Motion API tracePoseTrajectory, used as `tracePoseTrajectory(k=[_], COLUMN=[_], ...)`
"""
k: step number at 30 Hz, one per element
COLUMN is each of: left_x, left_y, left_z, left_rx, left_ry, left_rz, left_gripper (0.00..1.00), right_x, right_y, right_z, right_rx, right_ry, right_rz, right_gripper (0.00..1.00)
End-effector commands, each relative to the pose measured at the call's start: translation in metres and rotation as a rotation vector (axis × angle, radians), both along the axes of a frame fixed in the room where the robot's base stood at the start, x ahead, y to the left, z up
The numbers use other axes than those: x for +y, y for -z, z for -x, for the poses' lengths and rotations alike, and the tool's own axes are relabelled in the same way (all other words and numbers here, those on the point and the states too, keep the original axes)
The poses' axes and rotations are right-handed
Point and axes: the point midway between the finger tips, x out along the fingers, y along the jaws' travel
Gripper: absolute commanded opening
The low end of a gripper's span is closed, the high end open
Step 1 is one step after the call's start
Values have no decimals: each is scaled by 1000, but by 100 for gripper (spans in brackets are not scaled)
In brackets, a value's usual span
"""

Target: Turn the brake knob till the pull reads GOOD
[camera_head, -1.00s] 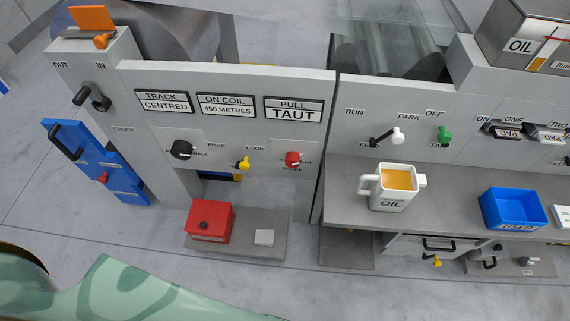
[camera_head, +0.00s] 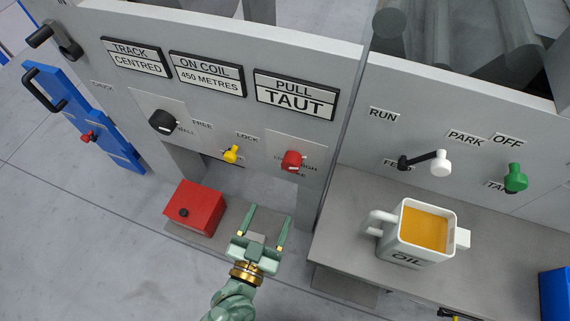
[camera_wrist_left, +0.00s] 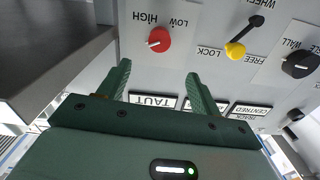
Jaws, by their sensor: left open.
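The red brake knob (camera_head: 291,161) sits on a light plate on the grey panel, with a white mark on it. In the left wrist view the red knob (camera_wrist_left: 158,39) shows upside down between the HIGH and LOW labels. The pull sign (camera_head: 294,95) above it reads TAUT. My left gripper (camera_head: 269,212) is open and empty, below and in front of the knob and apart from it. In the left wrist view its fingers (camera_wrist_left: 157,70) stand spread, with the knob beyond the gap between them. My right gripper is not in view.
A yellow lock knob (camera_head: 231,154) and a black knob (camera_head: 162,122) are left of the red knob. A red box (camera_head: 195,207) stands on the low shelf below. A white oil jug (camera_head: 405,250) stands on the grey counter to the right.

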Motion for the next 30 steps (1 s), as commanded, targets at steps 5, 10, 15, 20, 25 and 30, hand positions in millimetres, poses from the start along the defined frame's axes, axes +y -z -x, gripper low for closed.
tracePoseTrajectory(k=[5,10,15,20,25,30], left_x=[-14,-28,-36,-42,-45,-45], left_y=[5,6,4,4,2,1], left_z=[-41,-84,-111,-128,-136,-138], left_rx=[2,4,5,4,3,3], left_ry=[0,0,1,1,3,2], left_rz=[3,3,2,1,-1,-1], left_gripper=[64,64,64,64,64,64], right_x=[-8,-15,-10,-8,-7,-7], right_y=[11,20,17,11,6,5], right_z=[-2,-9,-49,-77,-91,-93], right_rx=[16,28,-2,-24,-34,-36], right_ry=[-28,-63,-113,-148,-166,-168], right_rz=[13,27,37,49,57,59], right_gripper=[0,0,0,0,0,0])
